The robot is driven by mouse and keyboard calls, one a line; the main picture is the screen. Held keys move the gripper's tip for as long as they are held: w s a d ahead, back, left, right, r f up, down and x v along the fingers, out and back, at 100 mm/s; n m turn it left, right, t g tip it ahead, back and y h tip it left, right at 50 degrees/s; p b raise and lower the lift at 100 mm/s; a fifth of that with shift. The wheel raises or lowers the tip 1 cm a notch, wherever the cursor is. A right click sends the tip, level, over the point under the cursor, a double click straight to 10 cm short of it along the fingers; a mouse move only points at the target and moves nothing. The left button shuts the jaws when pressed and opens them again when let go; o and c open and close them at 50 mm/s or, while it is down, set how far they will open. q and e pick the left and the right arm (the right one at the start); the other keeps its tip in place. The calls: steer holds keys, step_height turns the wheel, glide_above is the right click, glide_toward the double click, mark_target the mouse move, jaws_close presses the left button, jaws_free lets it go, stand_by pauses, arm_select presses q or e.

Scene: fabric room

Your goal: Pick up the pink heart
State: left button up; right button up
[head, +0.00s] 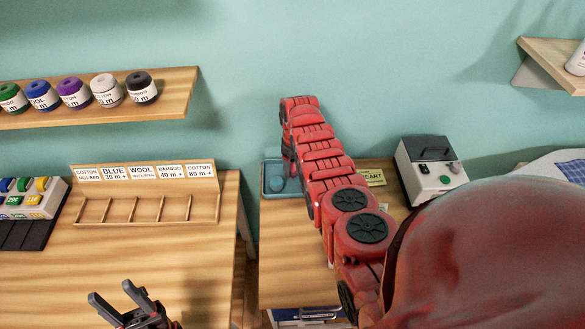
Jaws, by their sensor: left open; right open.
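I cannot make out a pink heart in the head view. A small sign (372,177) ending in "HEART" stands on the right table, beside my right arm. A blue tray (268,190) lies at that table's back left corner, partly behind my arm, with a small bluish round shape in it. My red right arm reaches forward over the table and hides much of it. My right gripper is hidden behind the arm. My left gripper (112,291) is open and empty at the bottom left, in front of the left table.
The left table (75,270) holds a wooden rack (145,193) with labels and a box of coloured buttons (30,198). A grey and black device (432,168) stands right of my arm. A wall shelf (180,92) holds several thread spools. A gap separates the tables.

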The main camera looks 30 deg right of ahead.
steer(key=shift+f, duration=0.2)
steer(key=shift+r, duration=0.1)
steer(key=shift+c, duration=0.2)
steer(key=c, duration=0.9)
steer(key=shift+r, duration=0.15)
